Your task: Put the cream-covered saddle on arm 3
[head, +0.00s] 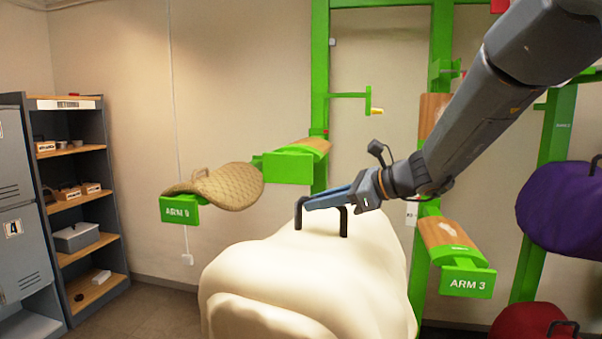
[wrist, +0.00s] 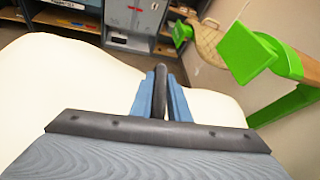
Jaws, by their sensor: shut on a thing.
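The cream-covered saddle (head: 310,275) hangs large in the lower middle of the head view, left of arm 3. It has a dark handle (head: 344,222) on top. My gripper (head: 322,201) is shut on that handle. In the wrist view the blue fingers (wrist: 160,100) close around the dark handle bar (wrist: 160,78), with the cream cover (wrist: 60,85) below. Arm 3 (head: 452,240) is a green bracket with a wooden top and an "ARM 3" label, to the right of the saddle. Its top is bare. The saddle's underside is hidden.
An empty green arm (head: 290,165) stands behind the cream saddle. A purple-covered saddle (head: 568,210) and a red one (head: 535,325) are at the right. Grey shelves (head: 85,190) stand far left.

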